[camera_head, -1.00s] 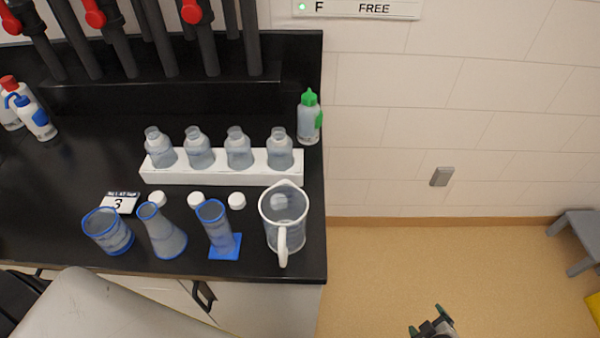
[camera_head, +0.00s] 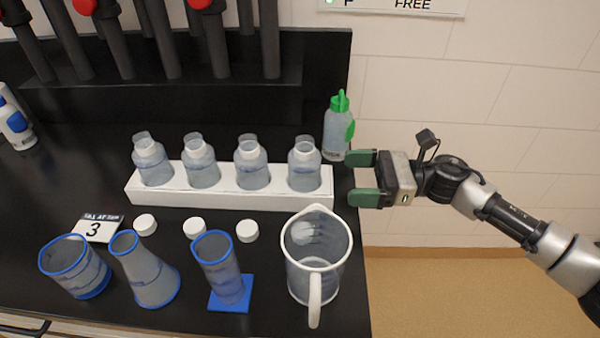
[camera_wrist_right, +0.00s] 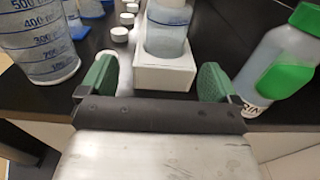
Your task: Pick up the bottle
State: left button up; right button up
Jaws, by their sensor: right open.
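Several clear bottles stand in a row in a white rack (camera_head: 232,202) on the black bench. The rightmost rack bottle (camera_head: 304,172) also shows in the right wrist view (camera_wrist_right: 168,38), straight ahead between the fingers. My right gripper (camera_head: 354,179) is open and empty, with its green fingers pointing left at the rack's right end. In the wrist view the gripper (camera_wrist_right: 157,78) stops short of this bottle, which looks untouched. A green-capped squeeze bottle (camera_head: 337,132) stands behind the gripper, and right of it in the wrist view (camera_wrist_right: 280,65). My left gripper is out of view.
A clear jug (camera_head: 316,262) stands near the bench's front right corner. Blue-rimmed vessels (camera_head: 145,270) and white caps (camera_head: 194,228) stand in front of the rack. A card marked 3 (camera_head: 98,229) lies at the left. Dark pipes (camera_head: 160,40) hang behind.

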aim_at(316, 171)
jog(key=shift+a+r, duration=0.1)
jog(key=shift+a, duration=1.3)
jog(key=a+p, duration=0.1)
jog(key=a, duration=0.1)
jog(key=w+a+p, duration=0.1)
jog(key=a, duration=0.1)
jog(key=shift+a+r, duration=0.15)
jog(key=shift+a, duration=0.35)
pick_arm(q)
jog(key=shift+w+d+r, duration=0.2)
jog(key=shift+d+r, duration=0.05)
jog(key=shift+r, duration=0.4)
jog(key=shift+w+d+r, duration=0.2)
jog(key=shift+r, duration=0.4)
pick_arm(e)
jog(key=shift+d, duration=0.1)
jog(key=shift+c, duration=0.2)
jog(key=c, duration=1)
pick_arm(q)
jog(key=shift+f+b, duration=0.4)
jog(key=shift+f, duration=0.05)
pick_arm(e)
jog(key=shift+o, duration=0.2)
jog(key=shift+r, duration=4.95)
